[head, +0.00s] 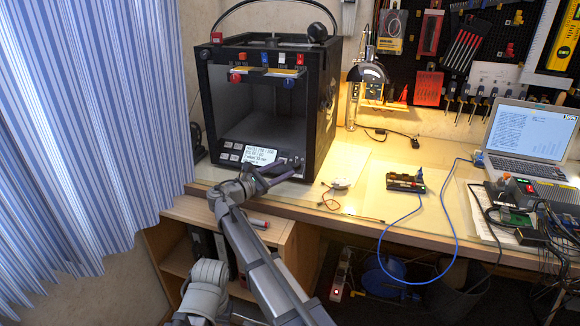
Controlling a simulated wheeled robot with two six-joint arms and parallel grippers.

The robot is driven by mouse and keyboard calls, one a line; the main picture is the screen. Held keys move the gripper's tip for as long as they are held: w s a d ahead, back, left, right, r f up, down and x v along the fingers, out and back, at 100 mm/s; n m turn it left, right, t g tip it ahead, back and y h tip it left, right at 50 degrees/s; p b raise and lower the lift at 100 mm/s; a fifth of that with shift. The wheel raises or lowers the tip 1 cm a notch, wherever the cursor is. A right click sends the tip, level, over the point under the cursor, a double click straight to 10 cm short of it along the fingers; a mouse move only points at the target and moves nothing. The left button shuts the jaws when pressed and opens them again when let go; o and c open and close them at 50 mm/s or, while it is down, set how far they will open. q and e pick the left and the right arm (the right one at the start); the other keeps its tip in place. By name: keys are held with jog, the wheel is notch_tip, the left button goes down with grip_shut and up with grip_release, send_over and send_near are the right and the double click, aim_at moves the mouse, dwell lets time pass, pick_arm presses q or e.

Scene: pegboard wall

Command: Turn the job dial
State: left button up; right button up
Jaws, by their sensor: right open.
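The black box-shaped 3D printer (322,110) stands on the left end of the workbench. Its lower front edge carries a small lit screen (260,154), with grey buttons (230,151) to its left. Small dark knob-like shapes (283,161) sit to the right of the screen; which one is the job dial is too small to tell. My right gripper (272,175) is open in front of this panel, just below the screen and knobs, and covers part of the lower panel. I cannot tell whether it touches anything. My left gripper is not in view.
A blue striped curtain (90,120) hangs at the left. A laptop (530,135), a small circuit board (405,182) and cables lie on the bench to the right. A wooden shelf unit (200,212) is below the printer. Tools hang on the pegboard behind.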

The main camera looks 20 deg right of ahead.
aim_at(295, 164)
jog(key=shift+x, duration=1.85)
grip_shut()
